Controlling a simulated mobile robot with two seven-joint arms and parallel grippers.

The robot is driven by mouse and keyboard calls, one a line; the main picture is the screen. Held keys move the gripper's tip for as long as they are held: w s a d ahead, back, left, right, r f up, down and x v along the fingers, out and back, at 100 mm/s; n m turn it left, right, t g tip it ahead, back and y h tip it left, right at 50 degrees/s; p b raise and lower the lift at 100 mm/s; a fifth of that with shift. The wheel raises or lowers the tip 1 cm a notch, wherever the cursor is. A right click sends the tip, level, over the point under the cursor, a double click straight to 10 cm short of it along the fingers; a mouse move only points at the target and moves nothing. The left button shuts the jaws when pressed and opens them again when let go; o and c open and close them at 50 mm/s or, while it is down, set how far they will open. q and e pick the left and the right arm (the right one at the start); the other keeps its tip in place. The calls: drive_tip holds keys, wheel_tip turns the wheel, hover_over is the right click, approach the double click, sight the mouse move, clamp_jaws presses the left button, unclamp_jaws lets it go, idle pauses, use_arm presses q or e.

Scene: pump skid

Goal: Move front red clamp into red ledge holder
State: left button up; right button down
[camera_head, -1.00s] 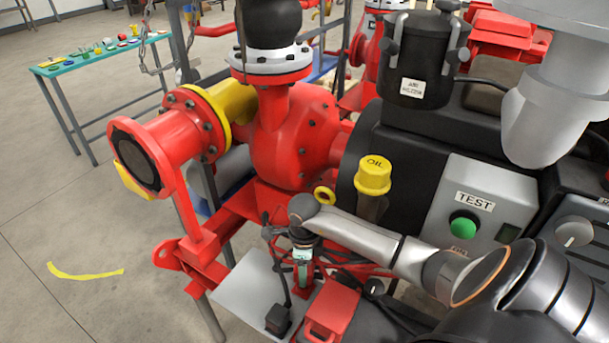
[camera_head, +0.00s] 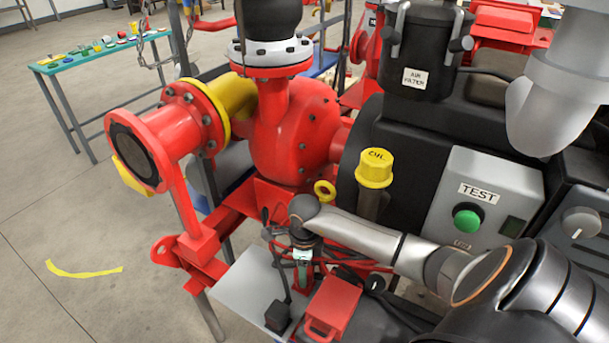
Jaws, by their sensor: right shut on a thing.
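My right arm reaches in from the lower right, and its gripper (camera_head: 302,268) points down over the light grey plate in front of the red pump. It is shut on a small red piece (camera_head: 303,281), which I take to be the front red clamp. The fingers, the wrist and red cables hide most of it, so its shape and tilt are unclear. A red box-like part (camera_head: 335,303) with a handle-shaped front sits just right of and below the gripper; I cannot tell whether it is the red ledge holder. My left gripper is not in view.
A black upright lever and small black block (camera_head: 278,317) stand close left of the gripper on the grey plate (camera_head: 240,288). Red cables (camera_head: 350,262) loop beside it. The yellow oil cap (camera_head: 375,168) and grey TEST box (camera_head: 482,205) stand behind my arm. Floor at left is open.

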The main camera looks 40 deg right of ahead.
drive_tip(key=shift+f+b, duration=0.55)
drive_tip(key=shift+f, duration=0.2)
drive_tip(key=shift+c, duration=0.9)
unclamp_jaws()
drive_tip(key=shift+r, duration=0.1)
